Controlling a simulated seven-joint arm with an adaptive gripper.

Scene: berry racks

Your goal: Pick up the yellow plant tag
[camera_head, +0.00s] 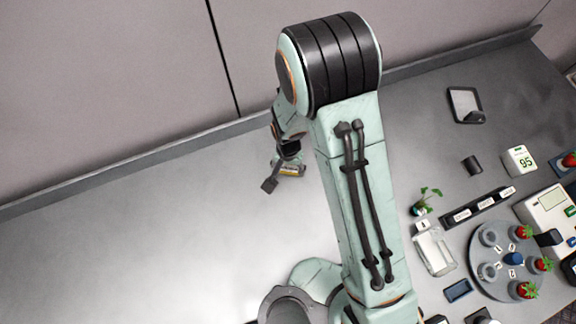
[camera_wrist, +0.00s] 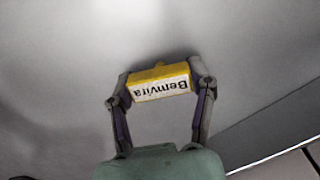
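The yellow plant tag (camera_wrist: 160,82) is a small yellow block with a white face lettered "Bemvira", upside down in the wrist view. My gripper (camera_wrist: 160,84) has one finger against each end of the tag, with no clear gap, so it is shut on it. In the head view the tag (camera_head: 291,170) shows as a small yellow and white patch at my gripper (camera_head: 286,172), left of my arm. I cannot tell whether the tag touches the grey table or is just above it.
The grey table (camera_head: 150,240) is bare to the left, with a raised back edge (camera_head: 130,163). On the right are a round tray (camera_head: 505,262) with strawberry plants, a clear container (camera_head: 434,252), a seedling (camera_head: 424,203), a white "95" display (camera_head: 519,160) and a scale-like device (camera_head: 548,209).

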